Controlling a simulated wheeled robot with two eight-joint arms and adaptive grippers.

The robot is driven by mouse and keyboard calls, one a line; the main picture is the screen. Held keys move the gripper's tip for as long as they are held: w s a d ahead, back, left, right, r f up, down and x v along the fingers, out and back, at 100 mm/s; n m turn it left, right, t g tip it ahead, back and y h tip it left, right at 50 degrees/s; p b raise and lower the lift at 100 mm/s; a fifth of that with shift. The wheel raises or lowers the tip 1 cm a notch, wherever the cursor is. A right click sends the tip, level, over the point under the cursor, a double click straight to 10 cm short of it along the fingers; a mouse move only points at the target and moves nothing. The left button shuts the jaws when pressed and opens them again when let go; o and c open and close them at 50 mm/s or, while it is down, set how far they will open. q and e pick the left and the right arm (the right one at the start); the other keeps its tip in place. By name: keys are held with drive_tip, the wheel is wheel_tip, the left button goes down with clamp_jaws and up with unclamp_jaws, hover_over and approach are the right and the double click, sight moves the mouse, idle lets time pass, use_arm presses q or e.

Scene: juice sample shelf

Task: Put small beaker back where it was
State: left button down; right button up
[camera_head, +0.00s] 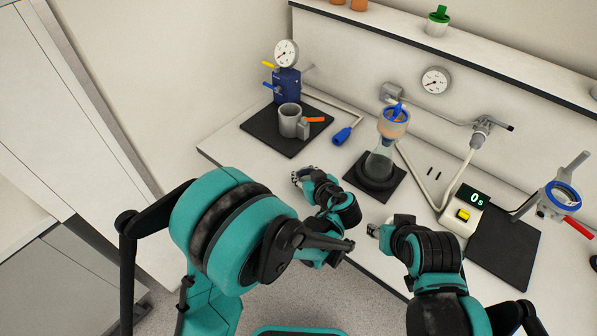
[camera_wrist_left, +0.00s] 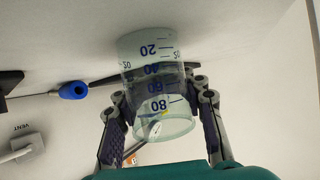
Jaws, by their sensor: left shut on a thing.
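The small beaker (camera_wrist_left: 150,60) is clear, with blue graduation numbers, and fills the middle of the left wrist view. My left gripper (camera_wrist_left: 157,98) has a finger on each side of it and is shut on it. In the head view my left gripper (camera_head: 302,176) is over the white bench near its front edge. The beaker is hard to make out there. I cannot tell whether its base touches the bench. My right gripper (camera_head: 376,231) is near the front edge, farther right; its fingers are too small and hidden to read.
A flask with an orange-topped funnel (camera_head: 393,124) stands on a black mat (camera_head: 355,177) behind my grippers. A grey cup (camera_head: 290,120) and blue gauge unit (camera_head: 287,87) stand at the back left. A timer box (camera_head: 463,211) and black mat (camera_head: 505,250) are at the right.

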use_arm(q)
drive_tip(key=shift+s+r, duration=0.1)
drive_tip(key=shift+s+d+r, duration=0.15)
drive_tip(key=shift+s+d, duration=0.05)
drive_tip(key=shift+s, duration=0.05)
drive_tip(key=shift+s+d, duration=0.1)
drive_tip(key=shift+f, duration=0.3)
drive_tip(key=c, duration=0.9)
unclamp_jaws()
drive_tip(key=shift+w, duration=0.2)
drive_tip(key=shift+s+r, duration=0.1)
use_arm(e)
drive_tip(key=shift+s+d, duration=0.25)
drive_tip(key=shift+s, duration=0.1)
